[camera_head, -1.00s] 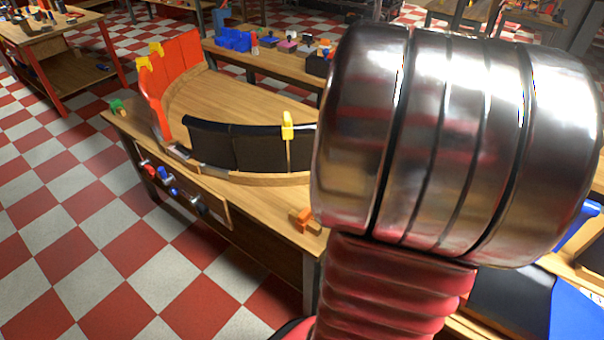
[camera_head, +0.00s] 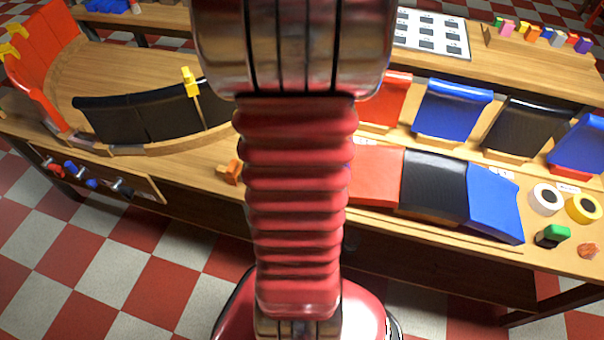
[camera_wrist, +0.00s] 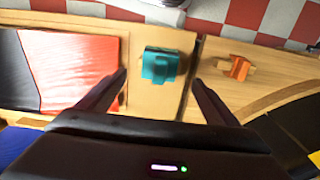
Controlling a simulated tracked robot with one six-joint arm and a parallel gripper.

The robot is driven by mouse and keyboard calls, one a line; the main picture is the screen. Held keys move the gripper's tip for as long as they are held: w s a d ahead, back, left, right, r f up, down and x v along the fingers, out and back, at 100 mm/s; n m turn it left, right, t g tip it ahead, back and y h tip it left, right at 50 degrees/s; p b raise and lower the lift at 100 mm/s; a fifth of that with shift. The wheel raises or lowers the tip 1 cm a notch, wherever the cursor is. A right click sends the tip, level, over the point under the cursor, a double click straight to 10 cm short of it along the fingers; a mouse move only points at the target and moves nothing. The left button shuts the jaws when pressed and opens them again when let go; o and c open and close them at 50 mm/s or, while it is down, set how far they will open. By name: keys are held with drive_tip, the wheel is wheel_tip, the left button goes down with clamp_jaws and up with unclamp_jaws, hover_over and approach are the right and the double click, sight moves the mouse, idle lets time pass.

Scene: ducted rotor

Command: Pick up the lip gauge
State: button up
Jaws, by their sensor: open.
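A teal notched block (camera_wrist: 160,66) lies on a bare strip of the wooden bench in the wrist view; it may be the lip gauge, though no label shows. My gripper (camera_wrist: 159,78) is open, its two dark fingers spread to the left and right of the block in the picture. The height of the fingers above the bench is hard to judge, and no contact shows. In the head view my own arm hides the block and the gripper. A smaller orange piece (camera_wrist: 236,67) lies to the right; it also shows in the head view (camera_head: 230,172).
Red, black and blue panels (camera_head: 435,182) lie right of my arm, with tape rolls (camera_head: 547,199) and a green-topped block (camera_head: 553,235) beyond. A curved wooden fixture holds black panels (camera_head: 137,118) and a yellow clip (camera_head: 190,82) at left.

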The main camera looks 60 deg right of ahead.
drive_tip(key=shift+f, duration=1.35)
drive_tip(key=shift+d+f, duration=0.1)
drive_tip(key=shift+f, duration=2.5)
drive_tip(key=shift+c, duration=0.3)
drive_tip(key=c, duration=1.2)
drive_tip(key=shift+o, duration=0.2)
drive_tip(key=shift+r, duration=0.1)
wheel_tip(320, 180, up, 10)
drive_tip(key=shift+f, duration=0.1)
